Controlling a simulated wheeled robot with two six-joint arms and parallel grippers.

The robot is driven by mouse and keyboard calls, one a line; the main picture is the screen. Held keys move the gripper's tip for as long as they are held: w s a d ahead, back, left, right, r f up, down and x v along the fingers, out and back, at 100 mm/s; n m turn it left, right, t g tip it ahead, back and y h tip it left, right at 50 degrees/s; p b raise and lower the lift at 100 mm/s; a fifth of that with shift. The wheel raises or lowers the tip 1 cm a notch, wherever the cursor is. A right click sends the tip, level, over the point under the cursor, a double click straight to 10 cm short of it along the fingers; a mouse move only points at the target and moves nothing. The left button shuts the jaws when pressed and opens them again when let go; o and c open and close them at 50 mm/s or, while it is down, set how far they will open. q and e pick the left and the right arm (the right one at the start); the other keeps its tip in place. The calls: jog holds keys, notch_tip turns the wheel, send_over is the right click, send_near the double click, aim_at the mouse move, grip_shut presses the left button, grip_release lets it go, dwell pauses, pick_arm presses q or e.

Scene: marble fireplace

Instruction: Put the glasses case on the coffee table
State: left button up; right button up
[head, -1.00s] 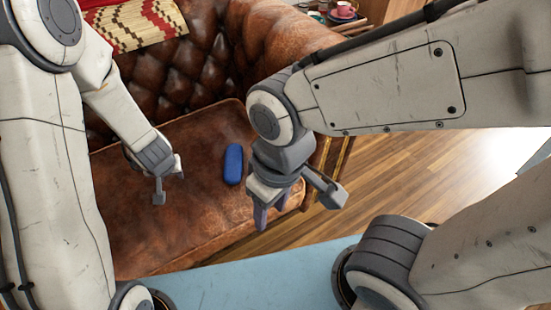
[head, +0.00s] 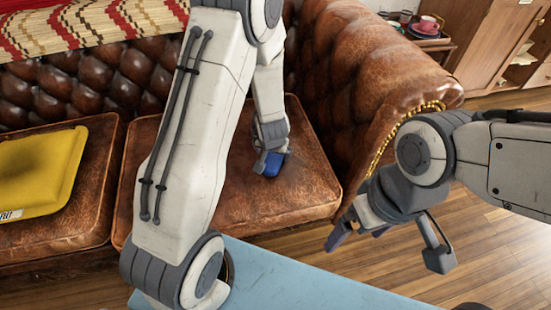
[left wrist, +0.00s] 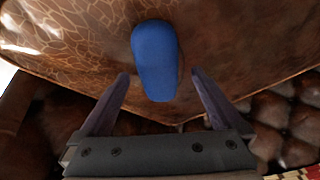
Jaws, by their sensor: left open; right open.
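The blue glasses case (head: 272,166) lies on the brown leather sofa seat, partly hidden by my left gripper (head: 268,157) in the head view. In the left wrist view the case (left wrist: 155,58) lies ahead of my left gripper (left wrist: 160,74), its near end between the two open fingertips, with a gap on each side. My right gripper (head: 360,236) is open and empty, in front of the sofa's right arm, over the floor side.
A yellow cushion (head: 40,172) lies on the left seat. The tufted sofa back (head: 110,85) and rolled right armrest (head: 385,75) rise around the seat. A small table with a tray and pink cup (head: 428,27) stands at upper right. Wooden floor (head: 480,255) is clear at right.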

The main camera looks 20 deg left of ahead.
aim_at(274, 156)
pick_arm(q)
jog(key=b+x, duration=0.1)
jog(key=x, duration=0.3)
jog(key=shift+w+d+r+b, duration=0.1)
jog(key=shift+w+d+b, duration=0.1)
jog(key=shift+b, duration=0.15)
jog(key=c, duration=1.5)
jog(key=shift+o, duration=0.2)
jog(key=shift+r, duration=0.1)
